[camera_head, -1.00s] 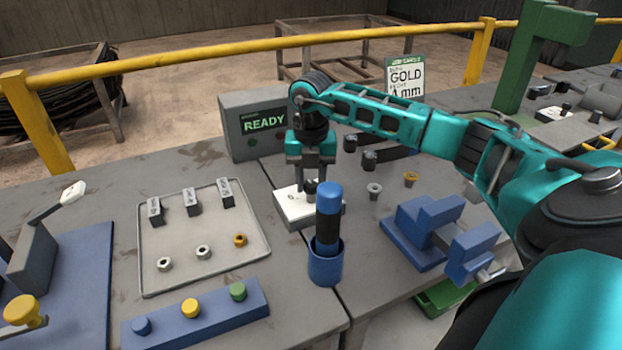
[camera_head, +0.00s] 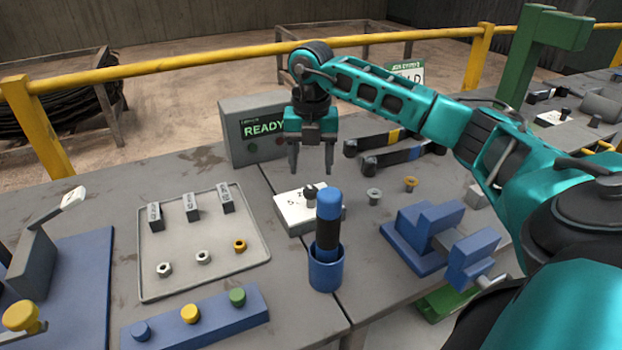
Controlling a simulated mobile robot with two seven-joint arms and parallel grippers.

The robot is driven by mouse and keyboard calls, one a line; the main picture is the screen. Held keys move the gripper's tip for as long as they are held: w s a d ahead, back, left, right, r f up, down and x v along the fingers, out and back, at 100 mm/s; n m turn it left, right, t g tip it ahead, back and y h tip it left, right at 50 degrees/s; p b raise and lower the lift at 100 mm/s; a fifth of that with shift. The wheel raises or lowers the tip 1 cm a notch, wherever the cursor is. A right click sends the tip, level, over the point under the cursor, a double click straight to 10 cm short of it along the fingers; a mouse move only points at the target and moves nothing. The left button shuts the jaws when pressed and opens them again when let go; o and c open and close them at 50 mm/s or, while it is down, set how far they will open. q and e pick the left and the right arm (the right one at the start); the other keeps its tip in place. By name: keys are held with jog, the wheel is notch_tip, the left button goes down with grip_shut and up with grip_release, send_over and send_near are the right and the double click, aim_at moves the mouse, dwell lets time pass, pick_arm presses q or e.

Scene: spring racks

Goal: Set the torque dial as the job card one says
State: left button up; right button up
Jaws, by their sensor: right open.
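The torque dial is a dark knob (camera_head: 310,192) on a white box (camera_head: 292,212) in the middle of the table. A few marks show on the box top, too small to read for sure. My right gripper (camera_head: 311,170) is open and empty just above the knob, apart from it. The job card (camera_head: 408,70) stands at the back, mostly hidden behind my right arm; only part of its green header and the end of a word show. My left gripper is not in view.
A blue-handled tool in a blue cup (camera_head: 326,271) stands right in front of the dial box. A grey READY display (camera_head: 236,140) is behind it. A tray (camera_head: 150,275) with nuts and sockets lies left, a blue vise (camera_head: 415,252) right.

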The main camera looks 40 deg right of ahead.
aim_at(311, 190)
notch_tip(311, 190, up, 7)
jog(key=shift+a+f, duration=0.1)
dwell(0.7)
